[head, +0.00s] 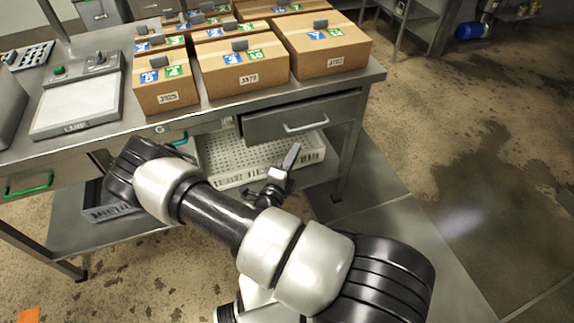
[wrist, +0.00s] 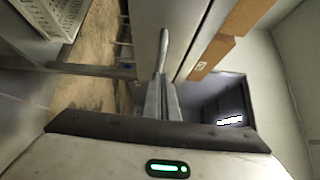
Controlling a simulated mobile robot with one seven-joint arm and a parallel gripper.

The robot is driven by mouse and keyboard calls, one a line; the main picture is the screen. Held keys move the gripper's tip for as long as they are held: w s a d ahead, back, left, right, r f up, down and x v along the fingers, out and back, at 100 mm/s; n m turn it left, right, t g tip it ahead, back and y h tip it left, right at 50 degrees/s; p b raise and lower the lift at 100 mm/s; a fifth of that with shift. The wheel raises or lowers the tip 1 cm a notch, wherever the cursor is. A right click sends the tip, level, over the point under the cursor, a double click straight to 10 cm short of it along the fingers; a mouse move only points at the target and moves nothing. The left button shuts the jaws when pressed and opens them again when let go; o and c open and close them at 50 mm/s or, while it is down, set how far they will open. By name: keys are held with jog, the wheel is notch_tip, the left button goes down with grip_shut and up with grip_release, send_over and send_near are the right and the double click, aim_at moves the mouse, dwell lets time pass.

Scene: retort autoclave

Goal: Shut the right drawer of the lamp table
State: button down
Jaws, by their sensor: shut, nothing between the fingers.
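The lamp table (head: 215,112) is a grey metal bench with a lamp panel on its left. Its right drawer (head: 275,125) has a grey front and a silver bar handle (head: 306,127). The drawer appears to stand out a little from under the table top. My gripper (head: 293,154) is shut and empty, just below and in front of the handle. In the wrist view, my gripper's fingers (wrist: 162,92) are together and point along the drawer front, close to the handle (wrist: 163,48). I cannot tell whether they touch it.
Cardboard boxes (head: 245,72) stand on the table top above the drawer. A white perforated crate (head: 230,160) sits on the lower shelf behind my gripper. A green-handled drawer (head: 28,185) is at the left. The floor (head: 460,150) to the right is clear.

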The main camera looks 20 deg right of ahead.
aim_at(285, 128)
jog(key=shift+w+a+r, duration=0.1)
jog(key=shift+w, duration=2.1)
jog(key=shift+w, duration=0.1)
jog(key=w+b, duration=0.4)
jog(key=shift+w+f, duration=0.2)
jog(key=shift+w, duration=0.15)
jog(key=shift+w+a+r, duration=0.15)
jog(key=shift+r, duration=0.2)
jog(key=shift+w, duration=0.1)
